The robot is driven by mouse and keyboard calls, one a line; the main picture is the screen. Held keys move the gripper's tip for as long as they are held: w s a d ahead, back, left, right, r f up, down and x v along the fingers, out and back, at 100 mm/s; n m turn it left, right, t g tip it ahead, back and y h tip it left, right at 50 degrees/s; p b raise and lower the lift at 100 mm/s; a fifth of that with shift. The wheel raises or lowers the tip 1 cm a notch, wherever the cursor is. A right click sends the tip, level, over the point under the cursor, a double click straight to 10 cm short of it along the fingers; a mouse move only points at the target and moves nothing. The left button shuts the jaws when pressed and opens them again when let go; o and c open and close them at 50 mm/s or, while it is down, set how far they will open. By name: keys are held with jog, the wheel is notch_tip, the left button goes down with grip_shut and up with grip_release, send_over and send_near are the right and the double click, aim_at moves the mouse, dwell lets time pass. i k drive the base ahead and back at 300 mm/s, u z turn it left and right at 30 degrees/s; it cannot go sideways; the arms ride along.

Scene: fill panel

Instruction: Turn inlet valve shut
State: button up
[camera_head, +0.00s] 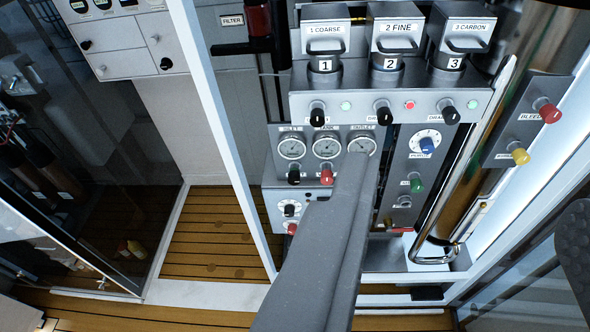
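A panel (282,165) carries a row of round gauges. The left gauge (292,148) is labelled INLET, and the right one (362,145) reads OUTLET. A black knob (294,177) sits below the INLET gauge and a red knob (326,177) beside it; their small labels are not legible, so I cannot tell which is the inlet valve. My grey arm link (320,255) rises from the bottom and covers the panel right of the red knob. I cannot make out my gripper's fingertips or its opening. No contact with a knob shows.
Three canisters (390,40) labelled COARSE, FINE and CARBON stand above a row of black knobs. A white post (225,130) stands left.

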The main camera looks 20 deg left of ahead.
aim_at(294, 175)
jog(key=z, duration=1.3)
jog(key=k, duration=1.35)
jog(key=u, duration=1.25)
jog(key=i, duration=1.05)
